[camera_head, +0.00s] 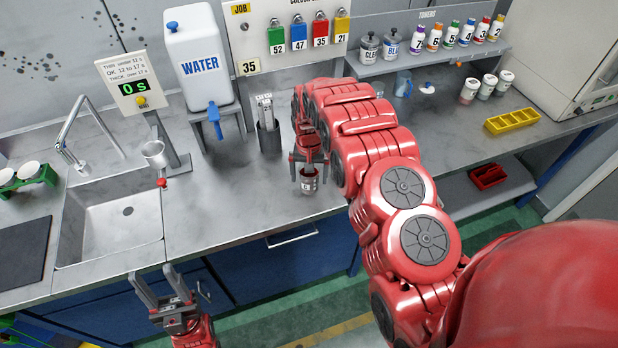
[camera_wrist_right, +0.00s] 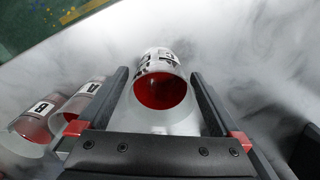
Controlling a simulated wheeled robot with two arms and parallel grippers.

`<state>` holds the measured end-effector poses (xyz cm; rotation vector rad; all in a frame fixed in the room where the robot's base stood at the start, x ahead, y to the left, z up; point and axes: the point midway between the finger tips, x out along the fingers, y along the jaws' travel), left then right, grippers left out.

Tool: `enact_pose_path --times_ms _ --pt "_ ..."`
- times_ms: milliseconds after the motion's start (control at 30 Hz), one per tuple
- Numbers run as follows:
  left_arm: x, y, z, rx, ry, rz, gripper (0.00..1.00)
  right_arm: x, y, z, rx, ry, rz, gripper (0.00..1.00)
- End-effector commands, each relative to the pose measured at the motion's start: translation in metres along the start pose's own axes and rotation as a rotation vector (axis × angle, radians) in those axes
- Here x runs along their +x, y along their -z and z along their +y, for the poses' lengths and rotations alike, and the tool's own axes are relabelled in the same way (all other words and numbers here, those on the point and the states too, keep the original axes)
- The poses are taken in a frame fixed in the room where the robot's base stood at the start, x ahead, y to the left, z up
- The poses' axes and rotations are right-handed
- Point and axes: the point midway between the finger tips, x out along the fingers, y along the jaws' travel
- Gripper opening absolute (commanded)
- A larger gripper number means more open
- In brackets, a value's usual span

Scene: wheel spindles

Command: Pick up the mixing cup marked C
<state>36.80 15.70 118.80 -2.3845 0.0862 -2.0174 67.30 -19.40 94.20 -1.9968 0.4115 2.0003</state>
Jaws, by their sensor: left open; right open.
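A small cup (camera_head: 309,184) with a white label and a red inside stands on the counter near its front edge. My right gripper (camera_head: 308,160) is open just above it. In the right wrist view this cup (camera_wrist_right: 158,62) lies between the two open fingers, its dark lettering too foreshortened to read surely. Cup A (camera_wrist_right: 88,94) and cup B (camera_wrist_right: 40,118) stand to its left there; my right arm hides that area in the head view. My left gripper (camera_head: 158,277) is open and empty, in front of the counter below the sink.
A dark holder (camera_head: 269,137) with utensils stands just left of the right gripper. The water tank (camera_head: 198,68), timer (camera_head: 128,80) and sink (camera_head: 115,215) are further left.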

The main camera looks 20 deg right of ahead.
Motion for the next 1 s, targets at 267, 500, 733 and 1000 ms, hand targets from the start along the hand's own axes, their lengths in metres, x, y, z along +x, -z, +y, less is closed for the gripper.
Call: enact_pose_path --times_ms 267,500,733,1000 --pt "0.015 0.003 -0.001 0.000 0.000 0.000 0.50 0.022 0.000 0.000 0.000 0.000 0.001 1.00" --pt "0.013 0.002 -0.001 0.000 0.000 0.000 0.50 0.023 0.000 0.000 0.000 0.001 0.002 0.93" --pt "0.013 0.002 -0.001 0.000 0.000 0.000 0.50 0.023 0.000 0.000 0.000 0.001 0.002 0.51" --pt "0.013 0.002 -0.001 0.000 0.000 0.000 0.50 0.023 0.001 0.000 0.000 0.001 0.002 0.20"
